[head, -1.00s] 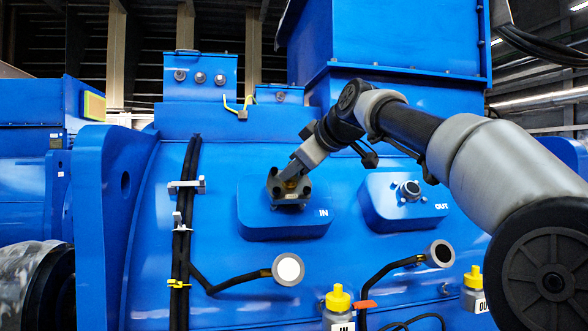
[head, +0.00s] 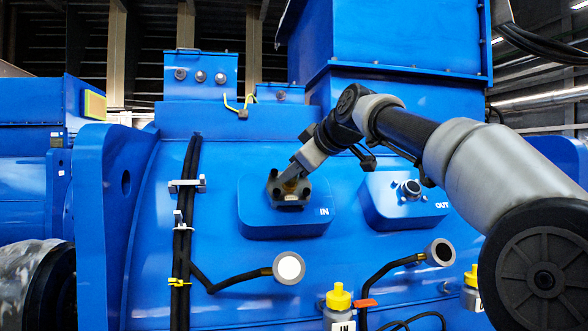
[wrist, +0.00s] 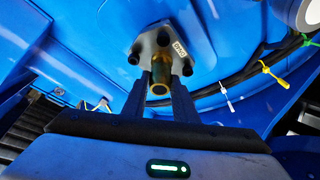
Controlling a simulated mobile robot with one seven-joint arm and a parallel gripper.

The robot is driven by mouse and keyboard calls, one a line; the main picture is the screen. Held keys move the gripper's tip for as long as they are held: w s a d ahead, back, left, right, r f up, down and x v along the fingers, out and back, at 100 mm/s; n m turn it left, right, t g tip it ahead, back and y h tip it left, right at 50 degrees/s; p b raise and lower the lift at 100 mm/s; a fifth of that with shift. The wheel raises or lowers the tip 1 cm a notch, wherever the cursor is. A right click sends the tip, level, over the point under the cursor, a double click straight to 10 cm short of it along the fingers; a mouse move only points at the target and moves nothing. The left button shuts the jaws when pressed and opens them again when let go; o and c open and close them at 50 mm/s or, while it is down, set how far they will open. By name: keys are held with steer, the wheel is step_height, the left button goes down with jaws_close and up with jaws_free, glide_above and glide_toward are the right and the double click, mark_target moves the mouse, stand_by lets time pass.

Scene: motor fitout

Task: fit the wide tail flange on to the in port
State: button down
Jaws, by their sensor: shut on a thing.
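My gripper (head: 290,188) is at the blue IN port pad (head: 318,215) in the head view and covers most of the port. In the wrist view my gripper (wrist: 160,92) is shut on the wide tail flange, a brass-coloured tube (wrist: 160,72) with a grey plate (wrist: 153,43) behind it. Dark studs or bolt heads show around the plate. The plate appears at the pad's face, but I cannot tell whether it is fully seated.
The OUT port (head: 408,190) is to the right, with bare studs. Yellow-capped bottles (head: 339,307) stand lower down. A black cable bundle (head: 187,220) runs down the left.

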steer(key=shift+w+a+r, duration=0.1)
steer(key=shift+r, duration=0.05)
steer(key=c, duration=1.4)
jaws_free()
steer(key=shift+o, duration=0.2)
steer(key=shift+f, duration=0.5)
steer(key=b+v, duration=0.5)
steer(key=v, duration=1.2)
steer(key=shift+r, duration=0.45)
